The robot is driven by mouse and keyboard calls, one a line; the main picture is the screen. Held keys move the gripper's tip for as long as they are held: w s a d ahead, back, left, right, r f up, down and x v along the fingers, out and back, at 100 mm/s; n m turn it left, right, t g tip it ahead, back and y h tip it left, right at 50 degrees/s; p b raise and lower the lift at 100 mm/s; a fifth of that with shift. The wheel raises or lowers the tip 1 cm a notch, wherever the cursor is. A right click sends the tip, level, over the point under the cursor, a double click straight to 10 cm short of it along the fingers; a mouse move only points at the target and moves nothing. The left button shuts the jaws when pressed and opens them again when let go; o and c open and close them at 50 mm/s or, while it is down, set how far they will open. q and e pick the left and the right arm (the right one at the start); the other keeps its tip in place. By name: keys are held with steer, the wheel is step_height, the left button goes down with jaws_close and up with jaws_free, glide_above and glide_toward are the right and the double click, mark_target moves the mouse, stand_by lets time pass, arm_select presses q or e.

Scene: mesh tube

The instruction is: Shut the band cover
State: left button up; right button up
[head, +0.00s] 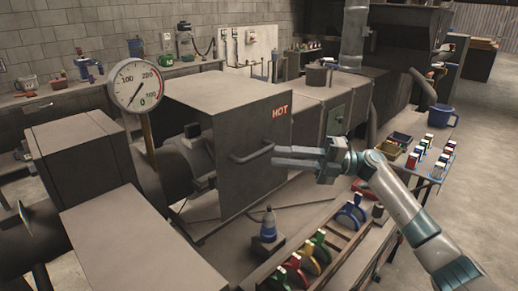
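The band cover (252,178) is a large dark grey box-like cover with a red HOT label and a bar handle (252,154) on its front face. Part of a dark round barrel (184,172) shows to its left. I cannot tell how far the cover stands from its shut position. My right gripper (275,157) comes in from the right, its two fingers pointing left with a gap between them. Its tips are close to the right end of the handle; I cannot tell whether they touch it. No part of my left gripper is recognisable.
A round dial gauge (137,84) on a post stands left of the cover.

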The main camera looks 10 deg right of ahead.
mark_target(258, 154)
steer(key=shift+p+x, duration=1.15)
steer(key=shift+x, duration=2.35)
jaws_close()
